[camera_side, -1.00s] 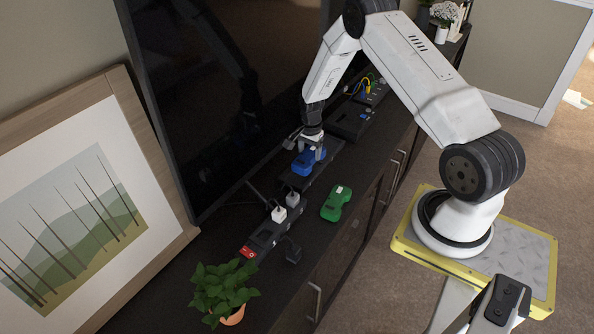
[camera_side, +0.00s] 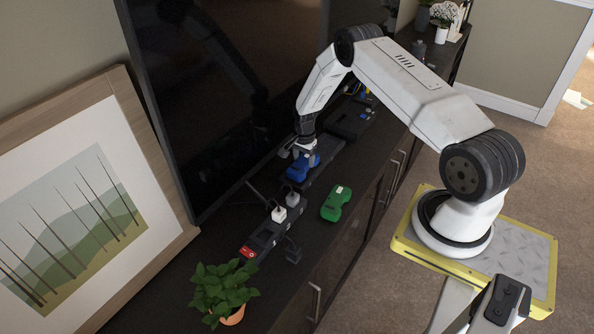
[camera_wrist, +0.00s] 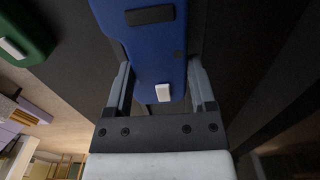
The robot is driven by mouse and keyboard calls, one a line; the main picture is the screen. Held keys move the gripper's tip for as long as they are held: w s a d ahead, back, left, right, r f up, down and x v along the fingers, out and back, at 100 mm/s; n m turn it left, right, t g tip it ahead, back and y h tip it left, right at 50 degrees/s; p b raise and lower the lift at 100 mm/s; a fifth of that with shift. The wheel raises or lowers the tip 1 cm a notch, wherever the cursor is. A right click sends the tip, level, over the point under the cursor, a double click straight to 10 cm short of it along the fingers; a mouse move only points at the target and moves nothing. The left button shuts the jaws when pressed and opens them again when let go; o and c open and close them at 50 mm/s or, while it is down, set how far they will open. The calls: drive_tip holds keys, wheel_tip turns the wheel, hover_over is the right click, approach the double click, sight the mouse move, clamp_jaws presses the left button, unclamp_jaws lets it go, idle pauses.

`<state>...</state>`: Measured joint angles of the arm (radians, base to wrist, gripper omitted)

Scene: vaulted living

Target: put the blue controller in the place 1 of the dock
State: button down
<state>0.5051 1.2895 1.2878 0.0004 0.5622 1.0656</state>
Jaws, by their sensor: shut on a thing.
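The blue controller (camera_side: 297,170) is held between the fingers of my gripper (camera_side: 302,160), over the dark cabinet top. In the wrist view the blue controller (camera_wrist: 152,50) fills the space between both fingers of my gripper (camera_wrist: 160,88), one on each side. A long dark tray (camera_side: 325,167), which looks like the dock, lies under and beside it. Its place numbers cannot be read. I cannot tell whether the controller touches the tray. A green controller (camera_side: 336,204) lies on the cabinet to the right, and shows in the wrist view (camera_wrist: 22,32).
A power strip (camera_side: 262,240) with a white plug (camera_side: 279,214), a dark adapter (camera_side: 292,250) and a red switch lies nearer. A potted plant (camera_side: 222,288) stands in front. A black box (camera_side: 351,122) sits farther back. The television (camera_side: 215,90) rises close behind on the left.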

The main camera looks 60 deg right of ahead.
sight(304, 160)
drive_tip(key=shift+f, duration=0.7)
drive_tip(key=shift+f, duration=0.1)
unclamp_jaws()
drive_tip(key=shift+f, duration=0.1)
drive_tip(key=shift+r, duration=0.2)
wheel_tip(304, 160, up, 12)
idle(0.5)
drive_tip(key=shift+a, duration=0.1)
idle(0.4)
